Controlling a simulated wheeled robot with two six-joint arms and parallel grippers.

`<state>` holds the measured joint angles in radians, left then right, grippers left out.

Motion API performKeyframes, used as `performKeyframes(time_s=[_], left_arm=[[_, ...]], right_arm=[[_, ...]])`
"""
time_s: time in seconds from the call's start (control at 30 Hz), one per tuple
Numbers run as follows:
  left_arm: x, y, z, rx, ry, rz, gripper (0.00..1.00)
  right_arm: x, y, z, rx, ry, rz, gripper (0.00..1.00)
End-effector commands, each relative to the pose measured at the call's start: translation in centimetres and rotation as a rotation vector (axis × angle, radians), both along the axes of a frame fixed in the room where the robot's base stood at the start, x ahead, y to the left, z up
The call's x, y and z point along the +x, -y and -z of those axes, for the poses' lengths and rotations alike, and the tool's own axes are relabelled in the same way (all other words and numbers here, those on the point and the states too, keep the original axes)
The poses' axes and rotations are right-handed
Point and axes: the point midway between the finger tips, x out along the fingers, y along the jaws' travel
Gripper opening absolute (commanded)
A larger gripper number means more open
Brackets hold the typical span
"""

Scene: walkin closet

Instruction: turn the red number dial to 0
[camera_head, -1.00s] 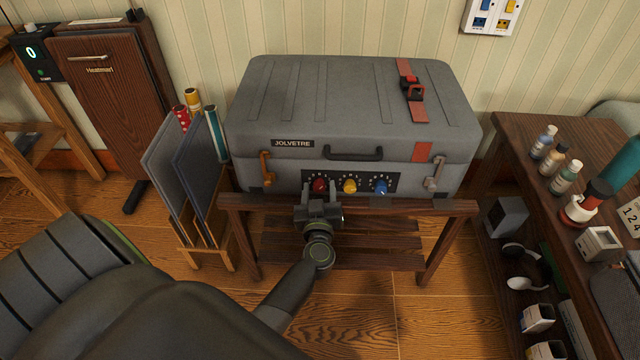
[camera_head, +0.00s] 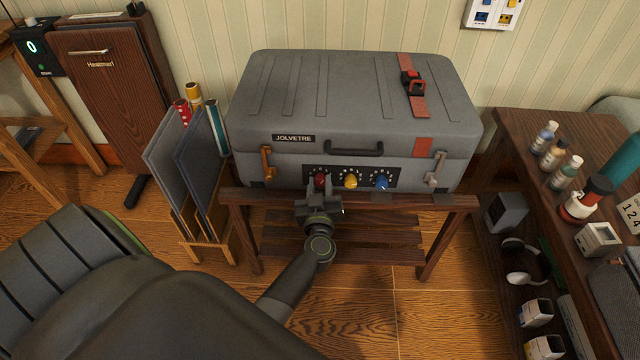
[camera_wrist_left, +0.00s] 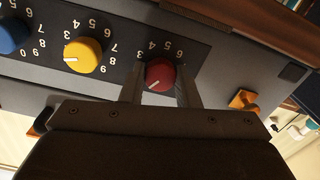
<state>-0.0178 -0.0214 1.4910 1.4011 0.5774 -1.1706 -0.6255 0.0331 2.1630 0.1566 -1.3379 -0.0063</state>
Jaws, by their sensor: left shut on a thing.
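The red number dial (camera_head: 320,180) is the leftmost of three dials on the front panel of a grey case (camera_head: 268,168). In the left wrist view the red dial (camera_wrist_left: 160,75) sits between the two fingers of my left gripper (camera_wrist_left: 160,88), which is shut on it. That view is upside down; numbers 3, 4, 5 and 6 show around the dial, and the rest are hidden by the gripper. The dial's white mark points toward its lower left in that picture. The head view shows my left gripper (camera_head: 318,190) at the panel. My right gripper is not in view.
Beside the red dial are a yellow dial (camera_head: 350,181) and a blue dial (camera_head: 382,183). An orange latch (camera_head: 267,164) is left of the panel. The case stands on a wooden rack (camera_head: 236,215). A holder with folders (camera_head: 205,150) stands close at the left.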

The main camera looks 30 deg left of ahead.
Motion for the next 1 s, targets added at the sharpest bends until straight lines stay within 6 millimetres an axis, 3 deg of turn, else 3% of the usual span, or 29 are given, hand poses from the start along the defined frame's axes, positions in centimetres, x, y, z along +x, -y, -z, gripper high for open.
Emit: performKeyframes(time_s=[0.6, 1.0], left_arm=[[0.0, 0.0, -0.1, -0.363, 0.219, -0.001, 0.06], [0.0, 0.0, 0.0, -0.475, 0.289, 0.0, 0.06]], right_arm=[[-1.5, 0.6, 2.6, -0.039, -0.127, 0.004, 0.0], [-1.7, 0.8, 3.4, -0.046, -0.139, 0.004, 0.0]])
